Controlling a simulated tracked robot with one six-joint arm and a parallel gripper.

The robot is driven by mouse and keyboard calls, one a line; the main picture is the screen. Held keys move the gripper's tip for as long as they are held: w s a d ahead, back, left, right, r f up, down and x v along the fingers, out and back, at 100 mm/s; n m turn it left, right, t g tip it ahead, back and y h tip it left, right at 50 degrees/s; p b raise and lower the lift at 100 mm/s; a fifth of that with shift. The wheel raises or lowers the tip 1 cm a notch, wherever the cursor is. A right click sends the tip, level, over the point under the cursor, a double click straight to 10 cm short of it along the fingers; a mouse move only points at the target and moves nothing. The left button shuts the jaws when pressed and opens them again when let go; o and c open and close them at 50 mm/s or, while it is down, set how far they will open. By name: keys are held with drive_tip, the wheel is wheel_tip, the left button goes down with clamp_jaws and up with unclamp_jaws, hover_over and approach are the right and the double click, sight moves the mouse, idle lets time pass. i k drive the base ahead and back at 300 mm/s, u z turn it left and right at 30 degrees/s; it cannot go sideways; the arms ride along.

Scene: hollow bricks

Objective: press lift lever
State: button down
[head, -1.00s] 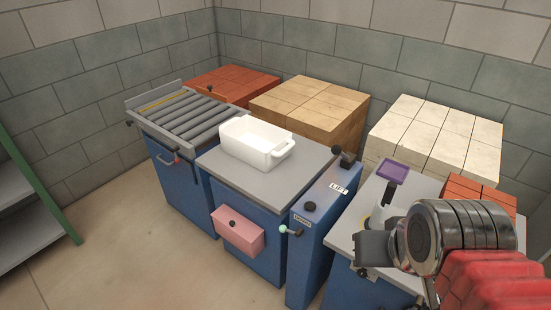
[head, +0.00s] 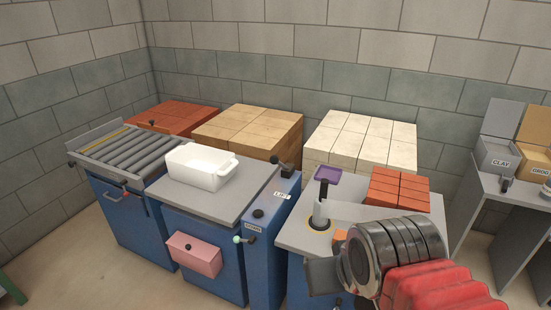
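The lift lever (head: 275,160) has a round black knob on a dark block at the back end of a narrow blue post. A second black knob (head: 258,213) is at the front end of the same post. My gripper (head: 322,276) is at the lower right, over the front of the right-hand machine and well apart from the lever. Its fingers are not clear, partly hidden by my wrist, so I cannot tell whether it is open.
A white tub (head: 196,180) stands on the grey-topped table left of the post. A purple plate on a stem (head: 328,174) and red bricks (head: 398,192) are on the right-hand machine. Brick stacks line the wall. A bench with bins marked CLAY (head: 497,158) and GROG stands far right.

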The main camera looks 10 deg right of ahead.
sight(274, 160)
drive_tip(key=k, duration=0.8)
drive_tip(key=u, duration=0.7)
drive_tip(key=i, duration=2.15)
drive_tip(key=z, duration=0.55)
